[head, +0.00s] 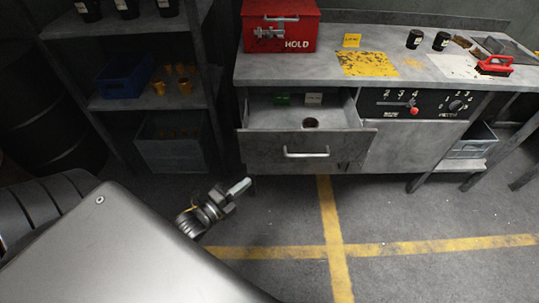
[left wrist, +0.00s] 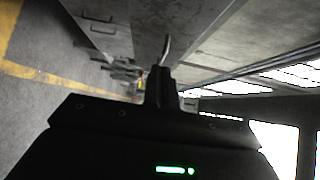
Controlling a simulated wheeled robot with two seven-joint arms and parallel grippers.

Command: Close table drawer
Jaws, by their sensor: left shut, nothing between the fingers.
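The table drawer (head: 290,147) is pulled out of the grey metal table (head: 335,66), with a silver bar handle (head: 306,153) on its front. Inside it lie a green item (head: 283,98), a pale label (head: 313,98) and a dark round item (head: 310,122). My left gripper (head: 240,187) is just left of and below the drawer's front left corner in the head view, apart from the handle. Its fingers are shut with nothing between them. In the left wrist view the shut fingers (left wrist: 164,75) point ahead beside grey metal surfaces. My right gripper is not in view.
A red HOLD box (head: 280,27) stands on the table, with black cups (head: 415,39) and a red-handled brush (head: 494,65) further right. A shelf with a blue bin (head: 125,78) stands left. The floor with yellow lines (head: 335,240) is clear before the drawer.

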